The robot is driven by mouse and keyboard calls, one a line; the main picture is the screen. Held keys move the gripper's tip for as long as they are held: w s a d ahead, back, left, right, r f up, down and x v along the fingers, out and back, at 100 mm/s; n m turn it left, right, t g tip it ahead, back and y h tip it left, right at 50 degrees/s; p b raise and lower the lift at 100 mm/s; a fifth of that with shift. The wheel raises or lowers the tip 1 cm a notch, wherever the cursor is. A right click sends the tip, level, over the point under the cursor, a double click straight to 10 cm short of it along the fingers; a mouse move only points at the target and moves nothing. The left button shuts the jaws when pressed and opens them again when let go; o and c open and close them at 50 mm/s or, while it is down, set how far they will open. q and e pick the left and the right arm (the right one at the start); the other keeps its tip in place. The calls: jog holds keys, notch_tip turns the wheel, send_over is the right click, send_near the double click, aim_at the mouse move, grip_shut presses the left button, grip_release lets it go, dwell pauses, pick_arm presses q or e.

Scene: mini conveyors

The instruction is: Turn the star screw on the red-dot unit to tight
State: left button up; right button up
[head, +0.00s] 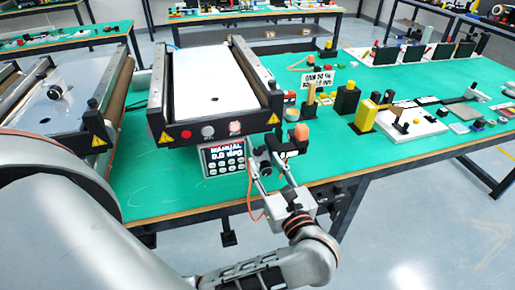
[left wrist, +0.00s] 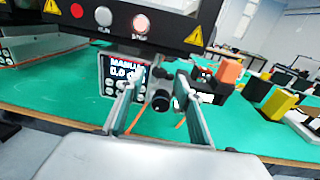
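The conveyor unit (head: 215,130) with a red dot (head: 187,134) on its dark front stands at the middle of the table; the dot also shows in the left wrist view (left wrist: 77,10). A display box reading MANUAL (head: 224,158) sits under its front. A dark round knob (left wrist: 160,101) shows between my left fingers in the left wrist view, right of the display box; I cannot tell for sure that it is the star screw. My left gripper (head: 262,160) is open, fingers on both sides of the knob, with no clear contact. My right gripper is not in view.
A second conveyor (head: 60,95) stands at the left. An orange-topped dark part (head: 301,133) is close to the right of my left gripper. A yellow-and-black block (head: 366,114) and a white plate (head: 412,125) stand further right. The table's front edge is below the gripper.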

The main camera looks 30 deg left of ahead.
aim_at(259, 153)
pick_arm(q)
jog(key=x, duration=0.6)
jog(key=shift+a+p, duration=0.15)
jog(key=shift+p, duration=0.2)
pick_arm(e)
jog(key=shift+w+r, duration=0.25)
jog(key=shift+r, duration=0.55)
pick_arm(q)
grip_shut()
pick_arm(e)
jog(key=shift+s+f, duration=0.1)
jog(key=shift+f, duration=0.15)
